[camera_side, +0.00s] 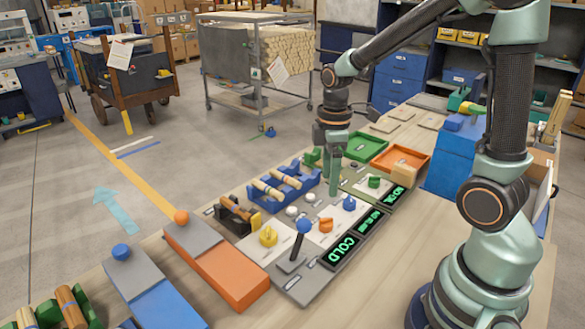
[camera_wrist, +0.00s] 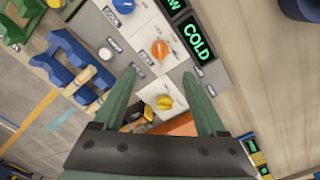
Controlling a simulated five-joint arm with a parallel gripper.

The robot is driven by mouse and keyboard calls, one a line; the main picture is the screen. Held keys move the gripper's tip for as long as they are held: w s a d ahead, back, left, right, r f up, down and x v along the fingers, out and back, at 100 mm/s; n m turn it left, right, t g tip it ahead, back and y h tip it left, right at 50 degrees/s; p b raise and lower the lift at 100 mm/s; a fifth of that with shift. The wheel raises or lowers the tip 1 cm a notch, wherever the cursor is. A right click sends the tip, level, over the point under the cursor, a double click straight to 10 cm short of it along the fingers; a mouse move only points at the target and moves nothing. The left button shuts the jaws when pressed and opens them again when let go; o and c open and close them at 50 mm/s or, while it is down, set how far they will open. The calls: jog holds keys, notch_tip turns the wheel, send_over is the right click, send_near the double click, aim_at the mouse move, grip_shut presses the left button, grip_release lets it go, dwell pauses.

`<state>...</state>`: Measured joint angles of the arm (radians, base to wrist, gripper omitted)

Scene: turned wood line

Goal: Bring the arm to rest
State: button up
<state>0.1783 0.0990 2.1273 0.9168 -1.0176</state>
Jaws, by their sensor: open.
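My gripper (camera_side: 333,188) hangs pointing down above the far part of the control panel (camera_side: 312,281) in the side view. Its two green fingers are apart and empty in the wrist view (camera_wrist: 159,78). The panel carries a yellow knob (camera_side: 268,237), an orange knob (camera_side: 326,225), a blue knob (camera_side: 349,204) and a green knob (camera_side: 374,181). A lever with a blue ball (camera_side: 303,226) stands at its near end. The yellow knob (camera_wrist: 165,102) shows between the fingers in the wrist view, with the orange knob (camera_wrist: 159,49) beyond. One lit display reads COLD (camera_side: 343,250).
A blue rack (camera_side: 304,183) with turned wood pieces and a dark rack (camera_side: 237,222) stand left of the panel. Orange (camera_side: 233,276) and blue (camera_side: 168,307) blocks lie nearer. Green (camera_side: 367,148) and orange (camera_side: 402,160) trays sit behind. Bare wood lies right of the displays.

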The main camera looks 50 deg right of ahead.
jog(key=s+a+r+m+t, duration=0.5)
jog(key=r+m, duration=0.4)
jog(key=r, duration=0.2)
jog(key=shift+s+a+m+t, duration=0.15)
jog(key=shift+a+m+t, duration=0.15)
jog(key=shift+a, duration=0.25)
